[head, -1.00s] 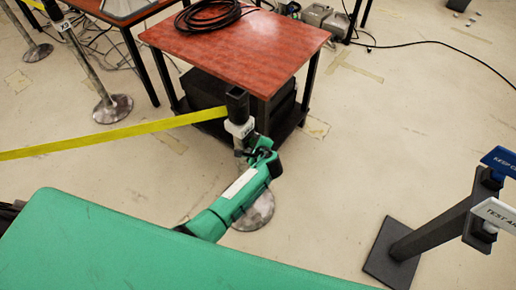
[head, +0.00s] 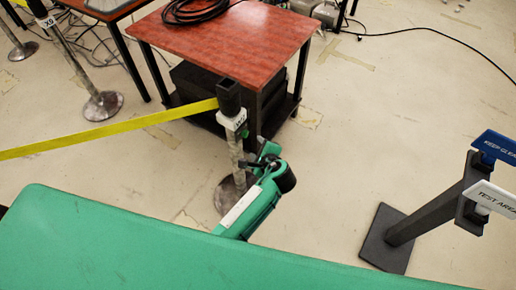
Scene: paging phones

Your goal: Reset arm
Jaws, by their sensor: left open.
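My left arm reaches out over the floor in the head view. Its left gripper (head: 262,158) is at the far end, small and partly hidden by the wrist. It is open, with nothing seen between its fingers. It shows just right of a barrier post (head: 236,150) with a dark top; I cannot tell whether they touch. My right gripper is out of view.
A red-topped table (head: 225,40) with a coiled black cable (head: 196,10) stands beyond the post. A yellow belt (head: 110,134) runs left from the post. A dark sign stand (head: 425,218) is at right. Floor between is clear.

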